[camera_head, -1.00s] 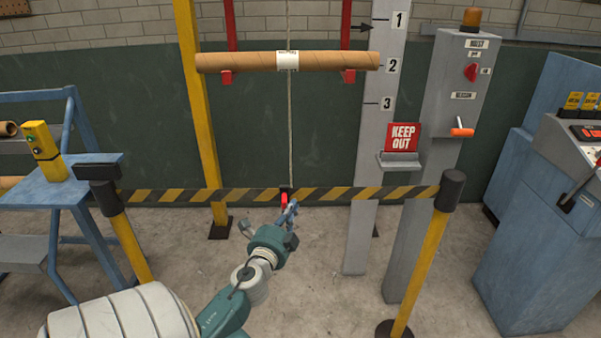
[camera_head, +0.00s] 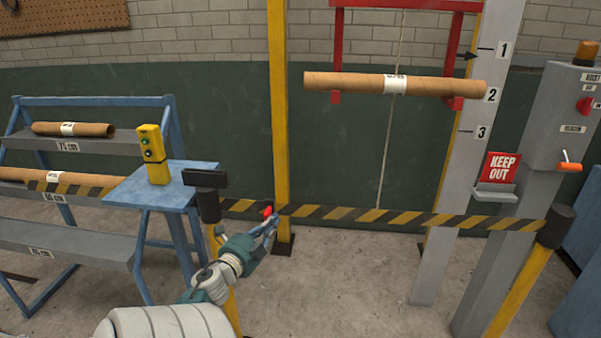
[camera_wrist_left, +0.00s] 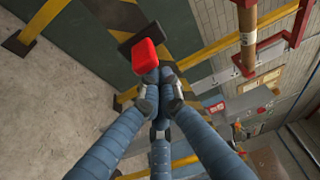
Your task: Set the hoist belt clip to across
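The striped black-and-yellow hoist belt (camera_head: 400,217) runs from the black-topped right post (camera_head: 560,222) leftward toward the left post (camera_head: 207,190). The red clip (camera_head: 268,211) is on the belt, short of the left post and much nearer to it than to the right one. My left gripper (camera_head: 270,222) is at the clip. In the left wrist view its fingers (camera_wrist_left: 155,92) close together at the red clip (camera_wrist_left: 147,56), with a dark block behind it. The fingers partly hide how the clip meets the belt. My right gripper is out of view.
A blue table (camera_head: 160,188) with a yellow button box (camera_head: 152,153) stands left of the left post. A striped stretch also shows left of this table, before the tube rack (camera_head: 60,240). A yellow column (camera_head: 279,120) stands behind the belt.

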